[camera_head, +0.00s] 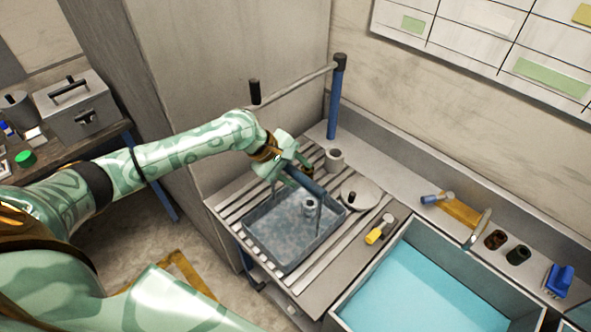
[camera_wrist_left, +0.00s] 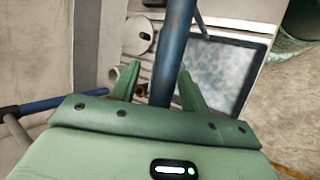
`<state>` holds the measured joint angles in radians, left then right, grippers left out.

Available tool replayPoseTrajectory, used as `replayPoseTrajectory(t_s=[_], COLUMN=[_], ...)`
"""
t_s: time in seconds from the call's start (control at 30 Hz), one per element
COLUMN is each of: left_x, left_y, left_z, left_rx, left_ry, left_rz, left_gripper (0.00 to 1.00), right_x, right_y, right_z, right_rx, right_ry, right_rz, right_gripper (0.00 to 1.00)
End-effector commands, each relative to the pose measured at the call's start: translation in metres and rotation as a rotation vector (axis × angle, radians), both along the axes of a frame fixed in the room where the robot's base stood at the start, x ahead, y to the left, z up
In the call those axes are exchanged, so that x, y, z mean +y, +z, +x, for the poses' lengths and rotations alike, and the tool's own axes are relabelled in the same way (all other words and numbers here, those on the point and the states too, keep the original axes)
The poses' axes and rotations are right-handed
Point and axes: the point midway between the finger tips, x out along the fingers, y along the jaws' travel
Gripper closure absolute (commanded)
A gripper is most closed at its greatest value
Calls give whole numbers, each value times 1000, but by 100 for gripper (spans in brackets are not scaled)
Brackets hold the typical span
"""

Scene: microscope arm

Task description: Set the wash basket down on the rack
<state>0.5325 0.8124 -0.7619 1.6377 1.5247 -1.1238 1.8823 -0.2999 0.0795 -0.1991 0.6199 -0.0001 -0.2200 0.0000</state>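The wash basket (camera_head: 262,252) is a shallow grey-blue tray with a blue bar handle across its top. In the head view it rests on the slatted rack (camera_head: 232,200), as far as I can tell. It also shows in the left wrist view (camera_wrist_left: 262,72). My left gripper (camera_head: 290,172) is at the handle's far-left end. In the left wrist view its green fingers (camera_wrist_left: 160,80) stand on either side of the blue bar (camera_wrist_left: 175,45). A gap shows between the bar and the left finger, so the gripper looks open. My right gripper is out of view.
A yellow-handled tool (camera_head: 380,230) lies to the right, beside the blue sink (camera_head: 420,290). A blue post with a rail (camera_head: 337,95) rises behind.

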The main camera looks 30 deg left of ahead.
Motion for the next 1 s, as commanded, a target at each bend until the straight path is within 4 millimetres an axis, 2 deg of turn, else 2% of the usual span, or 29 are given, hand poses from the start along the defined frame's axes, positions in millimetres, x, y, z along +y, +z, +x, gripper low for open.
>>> replayPoseTrajectory(t_s=[0.27,0.7,0.83,1.0], left_x=[5,50,57,58], left_y=[8,82,93,97], left_z=[-2,-35,-40,-42], left_rx=[-3,-1,-2,-1], left_ry=[1,1,1,0], left_rz=[1,1,0,-3], left_gripper=[55,55,55,55], right_x=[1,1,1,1], right_y=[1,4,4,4], right_z=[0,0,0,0], right_rx=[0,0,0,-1], right_ry=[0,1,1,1], right_rz=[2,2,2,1], right_gripper=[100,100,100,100])
